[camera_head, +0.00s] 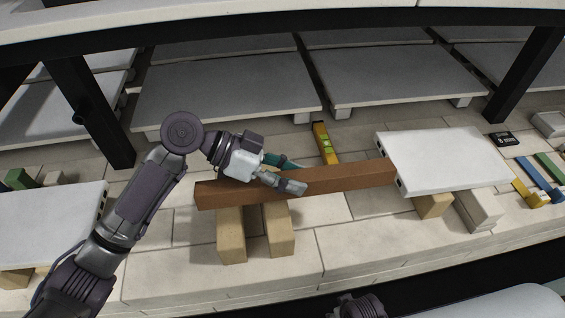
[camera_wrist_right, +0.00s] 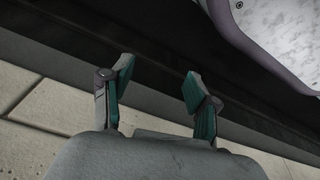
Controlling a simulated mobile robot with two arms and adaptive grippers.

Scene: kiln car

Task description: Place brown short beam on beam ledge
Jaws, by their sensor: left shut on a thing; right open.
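A long brown beam (camera_head: 345,180) lies level in the middle of the head view. Its left part is over two tan blocks (camera_head: 280,232), and its right end meets the edge of a white slab (camera_head: 448,160). I cannot tell whether the beam rests on the blocks or which part is the ledge. My left gripper (camera_head: 284,174) is shut on the beam, left of its middle, from above. My right gripper (camera_wrist_right: 155,80) is open and empty in the right wrist view, over a dark gap beside pale bricks.
A yellow level (camera_head: 325,143) stands behind the beam. Another white slab (camera_head: 52,222) is at the left. Blue and green pieces (camera_head: 540,173) with yellow ends lie at the right. Dark posts (camera_head: 95,118) and grey shelves (camera_head: 228,88) stand behind. The pale brick deck (camera_head: 365,240) is clear in front.

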